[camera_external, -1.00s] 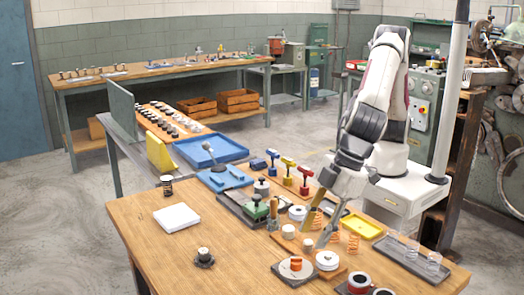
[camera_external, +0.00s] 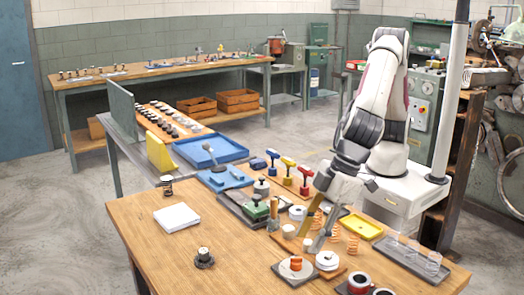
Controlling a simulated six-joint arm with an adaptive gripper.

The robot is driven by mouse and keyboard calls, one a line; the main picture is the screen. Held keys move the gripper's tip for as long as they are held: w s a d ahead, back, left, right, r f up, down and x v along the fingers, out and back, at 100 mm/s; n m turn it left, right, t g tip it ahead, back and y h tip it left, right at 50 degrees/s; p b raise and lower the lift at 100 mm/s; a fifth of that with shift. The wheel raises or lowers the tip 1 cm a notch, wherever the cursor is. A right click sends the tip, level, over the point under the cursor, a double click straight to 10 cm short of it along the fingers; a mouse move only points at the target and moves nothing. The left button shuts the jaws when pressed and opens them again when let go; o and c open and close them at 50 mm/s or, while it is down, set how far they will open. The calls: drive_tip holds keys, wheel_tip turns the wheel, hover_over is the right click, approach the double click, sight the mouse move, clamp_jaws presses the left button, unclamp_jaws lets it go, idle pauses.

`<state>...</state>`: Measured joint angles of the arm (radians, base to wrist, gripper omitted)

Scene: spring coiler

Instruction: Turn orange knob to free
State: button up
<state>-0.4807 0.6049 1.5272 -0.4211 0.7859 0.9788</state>
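My gripper (camera_external: 311,238) points down behind and slightly right of the knob in the external view. Its two fingers look spread apart, with nothing clearly held between them. It appears apart from the knob, though the height of the fingertips above the bench is hard to judge. Any free marking near the knob is too small to read.
A white round part (camera_external: 327,259) stands just right of the knob. Copper-coloured springs (camera_external: 352,245) stand right of my gripper, and a green-topped block (camera_external: 255,210) lies to its left. The bench's left front (camera_external: 170,255) is mostly clear.

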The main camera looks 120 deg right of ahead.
sight(299, 257)
drive_tip(key=shift+x, duration=3.15)
clamp_jaws()
